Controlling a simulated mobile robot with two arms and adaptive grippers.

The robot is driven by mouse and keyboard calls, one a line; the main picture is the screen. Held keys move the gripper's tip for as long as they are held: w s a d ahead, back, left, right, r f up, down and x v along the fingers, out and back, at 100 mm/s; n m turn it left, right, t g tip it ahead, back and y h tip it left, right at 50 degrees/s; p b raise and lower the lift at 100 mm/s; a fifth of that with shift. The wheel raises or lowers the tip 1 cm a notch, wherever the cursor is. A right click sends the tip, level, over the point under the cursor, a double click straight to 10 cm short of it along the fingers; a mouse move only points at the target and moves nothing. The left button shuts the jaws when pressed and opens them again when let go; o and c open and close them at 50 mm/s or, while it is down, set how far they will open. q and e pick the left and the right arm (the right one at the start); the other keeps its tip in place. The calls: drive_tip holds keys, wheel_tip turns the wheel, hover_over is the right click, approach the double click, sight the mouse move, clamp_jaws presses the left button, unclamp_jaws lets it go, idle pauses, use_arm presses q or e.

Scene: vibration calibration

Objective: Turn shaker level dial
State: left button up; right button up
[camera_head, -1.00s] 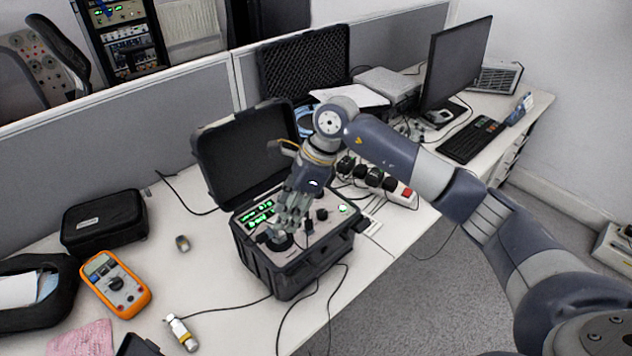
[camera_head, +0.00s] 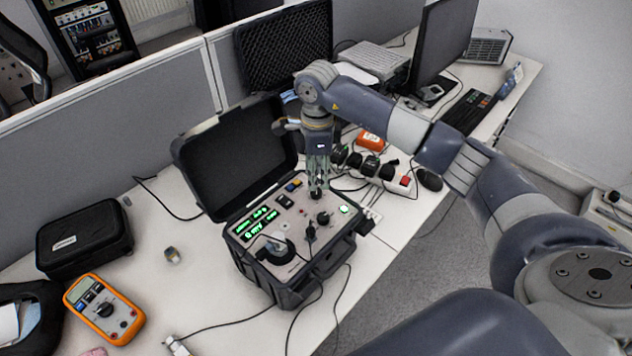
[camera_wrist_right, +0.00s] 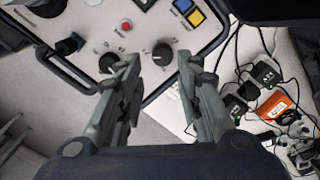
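The shaker case (camera_head: 300,290) stands open on the desk, with green displays (camera_head: 262,222) and black knobs on its pale panel. One black dial (camera_head: 323,218) is near the panel's right side; it also shows in the right wrist view (camera_wrist_right: 108,62). A second black dial (camera_wrist_right: 162,53) shows between my right fingertips in the wrist view. I cannot read which is the level dial. My right gripper (camera_head: 318,190) points down over the panel's far right edge. Its fingers (camera_wrist_right: 158,60) are apart and empty. My left gripper is not in view.
A round black mount (camera_head: 276,250) and a standing plug (camera_head: 310,234) rise from the panel. The raised lid (camera_head: 235,160) stands behind. A power strip (camera_head: 398,183) with plugs is to the right. An orange multimeter (camera_head: 104,310) and a black pouch (camera_head: 84,238) lie left.

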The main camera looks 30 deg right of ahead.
sight(316, 193)
drive_tip(key=f, duration=0.3)
drive_tip(key=shift+w+f+p, duration=0.15)
drive_tip(key=shift+w+p, duration=0.05)
drive_tip(key=shift+p, duration=0.15)
wheel_tip(316, 193, down, 2)
drive_tip(key=shift+f, duration=0.2)
drive_tip(key=c, duration=0.8)
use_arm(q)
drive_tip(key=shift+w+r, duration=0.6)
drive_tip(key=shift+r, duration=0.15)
